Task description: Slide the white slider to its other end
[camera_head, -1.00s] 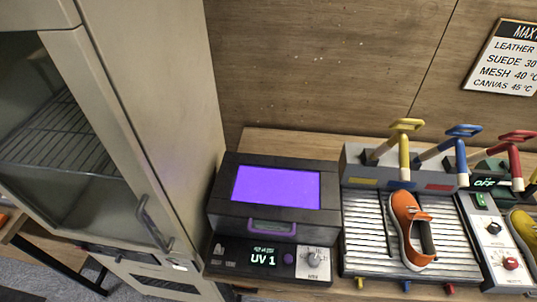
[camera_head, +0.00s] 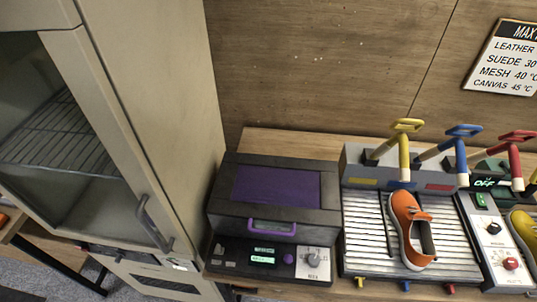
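I cannot make out for certain which part is the white slider. A small white piece (camera_head: 179,266) shows low on the front of the tall beige cabinet (camera_head: 150,120), below its door handle, too small to tell its shape. A black box machine (camera_head: 225,190) with a dark purple window (camera_head: 276,188) stands beside the cabinet. Its front panel has small lit green displays (camera_head: 263,260), small grey parts (camera_head: 218,249), a purple button (camera_head: 288,259) and a white plate with a round knob (camera_head: 313,260). Neither of my grippers is in view.
To the right is a ribbed rack (camera_head: 365,240) with an orange shoe (camera_head: 410,230) on it and yellow, blue and red levers (camera_head: 404,125) behind. A yellow shoe (camera_head: 522,225) is cut off at the right edge. A sign (camera_head: 506,58) hangs on the wooden wall.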

